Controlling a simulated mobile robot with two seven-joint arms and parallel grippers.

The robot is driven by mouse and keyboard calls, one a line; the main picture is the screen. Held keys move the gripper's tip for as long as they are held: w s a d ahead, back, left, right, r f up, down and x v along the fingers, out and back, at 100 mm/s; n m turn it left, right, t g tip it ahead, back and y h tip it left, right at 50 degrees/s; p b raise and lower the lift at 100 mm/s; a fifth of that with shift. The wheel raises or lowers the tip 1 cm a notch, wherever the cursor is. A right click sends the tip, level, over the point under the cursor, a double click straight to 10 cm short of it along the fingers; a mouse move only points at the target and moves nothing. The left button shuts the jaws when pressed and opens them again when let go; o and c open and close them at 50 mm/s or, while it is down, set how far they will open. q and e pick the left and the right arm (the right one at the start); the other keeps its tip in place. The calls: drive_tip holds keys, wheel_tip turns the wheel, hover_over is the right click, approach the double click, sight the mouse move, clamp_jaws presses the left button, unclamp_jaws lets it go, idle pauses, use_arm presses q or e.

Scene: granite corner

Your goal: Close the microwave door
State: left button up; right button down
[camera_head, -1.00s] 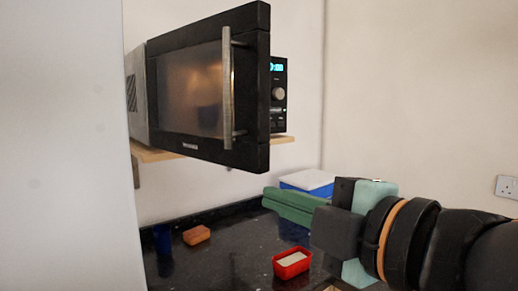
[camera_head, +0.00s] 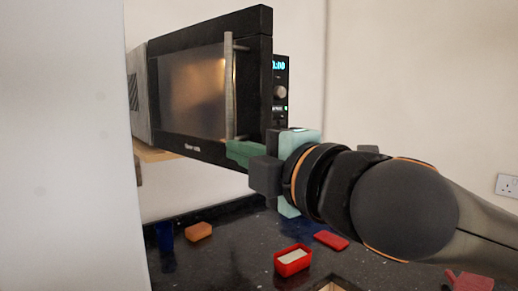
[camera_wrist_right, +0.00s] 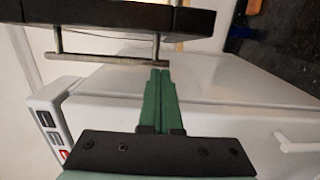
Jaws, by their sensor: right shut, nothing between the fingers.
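The microwave (camera_head: 140,100) sits on a wooden shelf. Its black door (camera_head: 254,80) stands out from the body, partly open, with the lit control panel (camera_head: 280,95) showing behind its right edge. A vertical metal handle (camera_head: 229,90) is on the door; it also shows in the right wrist view (camera_wrist_right: 100,59). My right gripper (camera_head: 238,152) has its green fingers shut and empty at the door's lower right, just below the handle. In the right wrist view its fingertips (camera_wrist_right: 160,72) are close to one end of the handle; I cannot tell whether they touch. My left gripper is not in view.
Below, the dark counter (camera_head: 225,265) holds an orange block (camera_head: 199,231), a blue cup (camera_head: 164,236), a red tub (camera_head: 292,261) with white contents and a red flat piece (camera_head: 330,240). A pale wall or panel (camera_head: 60,150) fills the left side.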

drive_tip(key=shift+w+d, duration=1.2)
drive_tip(key=shift+d, duration=0.2)
